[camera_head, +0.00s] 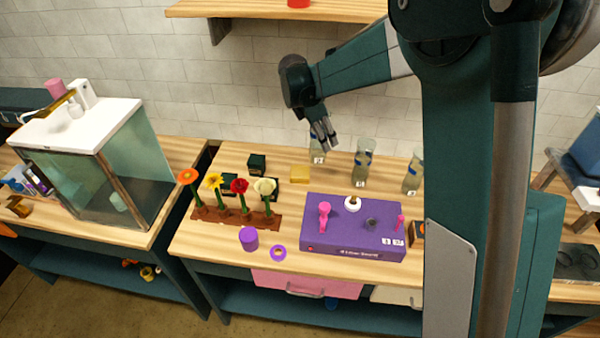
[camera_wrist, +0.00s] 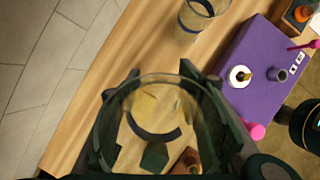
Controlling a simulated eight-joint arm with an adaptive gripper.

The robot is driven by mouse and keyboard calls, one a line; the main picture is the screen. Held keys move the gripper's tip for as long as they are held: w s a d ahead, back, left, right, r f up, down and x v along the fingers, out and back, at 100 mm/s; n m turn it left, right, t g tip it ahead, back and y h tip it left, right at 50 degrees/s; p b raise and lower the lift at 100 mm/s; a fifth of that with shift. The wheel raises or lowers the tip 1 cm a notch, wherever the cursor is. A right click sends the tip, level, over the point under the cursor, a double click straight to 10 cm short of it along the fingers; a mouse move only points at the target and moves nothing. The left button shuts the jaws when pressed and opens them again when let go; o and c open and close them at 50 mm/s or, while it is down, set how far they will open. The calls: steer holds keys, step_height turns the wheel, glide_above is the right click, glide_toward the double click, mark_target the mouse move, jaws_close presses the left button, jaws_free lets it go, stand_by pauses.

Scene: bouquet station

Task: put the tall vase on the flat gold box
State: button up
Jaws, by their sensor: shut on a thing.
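My gripper (camera_head: 324,132) is shut on a clear glass vase, the tall vase (camera_head: 318,153), which has a blue band and a white label. It is upright at the back of the table, left of two similar vases. In the wrist view its round rim (camera_wrist: 160,77) sits between my fingers (camera_wrist: 166,92). The flat gold box (camera_head: 299,174) lies on the table just left of and in front of the vase. In the wrist view its gold colour shows through the glass. Whether the vase base touches the table cannot be told.
Two glass vases (camera_head: 364,165) (camera_head: 412,178) stand to the right. Dark boxes (camera_head: 257,163) lie left of the gold box. A flower rack (camera_head: 235,217) and a purple box with pegs (camera_head: 353,235) stand in front. A wooden shelf (camera_head: 280,10) hangs above.

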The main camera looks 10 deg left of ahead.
steer(key=w+a+r+n+t+y, duration=0.1)
steer(key=w+a+n+y, duration=0.1)
steer(key=a+n, duration=0.5)
steer(key=shift+w+a+t, duration=0.4)
steer(key=shift+w+a, duration=0.15)
steer(key=shift+w, duration=0.1)
steer(key=shift+f, duration=0.1)
step_height(320, 180, down, 6)
steer(key=shift+f, duration=0.1)
stand_by(0.3)
steer(key=shift+f, duration=1.8)
steer(key=shift+f, duration=0.2)
steer(key=o, duration=1.2)
